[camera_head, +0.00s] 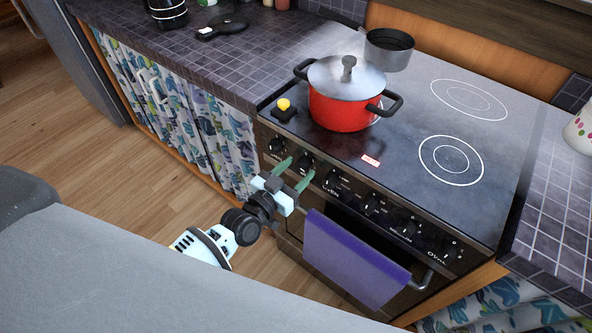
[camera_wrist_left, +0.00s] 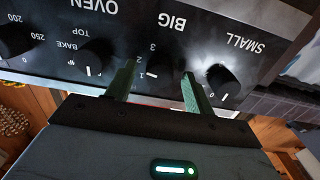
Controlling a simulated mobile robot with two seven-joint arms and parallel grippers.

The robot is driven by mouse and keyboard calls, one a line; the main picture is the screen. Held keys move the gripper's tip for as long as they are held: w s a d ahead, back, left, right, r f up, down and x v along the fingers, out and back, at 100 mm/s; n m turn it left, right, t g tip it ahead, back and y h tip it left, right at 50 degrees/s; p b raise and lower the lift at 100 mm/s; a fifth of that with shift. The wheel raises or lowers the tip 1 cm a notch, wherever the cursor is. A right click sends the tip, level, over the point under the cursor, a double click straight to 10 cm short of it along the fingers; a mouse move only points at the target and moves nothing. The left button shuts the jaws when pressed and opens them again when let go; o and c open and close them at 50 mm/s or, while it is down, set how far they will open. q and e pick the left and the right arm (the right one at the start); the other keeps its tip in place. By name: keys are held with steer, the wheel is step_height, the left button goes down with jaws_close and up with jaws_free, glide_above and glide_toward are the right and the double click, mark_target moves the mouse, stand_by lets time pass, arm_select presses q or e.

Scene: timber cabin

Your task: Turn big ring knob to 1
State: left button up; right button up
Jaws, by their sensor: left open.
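The big ring knob (camera_wrist_left: 166,66) is black, under the label BIG in the left wrist view, with 3, 2 and 1 printed beside it. In the head view it is the second knob from the left (camera_head: 305,159) on the stove's front panel. My left gripper (camera_head: 298,170) is open, its green fingers pointing at the panel. In the left wrist view the fingers (camera_wrist_left: 160,86) stand on either side of the big ring knob. I cannot tell whether they touch it. My right gripper is not in view.
The SMALL knob (camera_wrist_left: 223,82) is close beside one finger, and the oven BAKE knob (camera_wrist_left: 92,62) is on the other side. A red pot (camera_head: 340,112) with a lid stands on the cooktop (camera_head: 420,110). A purple towel (camera_head: 350,258) hangs from the oven handle below the panel.

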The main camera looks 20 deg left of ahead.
arm_select(q)
steer(key=shift+w, duration=0.1)
steer(key=c, duration=1)
steer(key=shift+n, duration=0.4)
steer(key=n, duration=0.6)
steer(key=shift+d+b, duration=0.1)
steer(key=shift+b, duration=0.3)
steer(key=shift+n, duration=1.5)
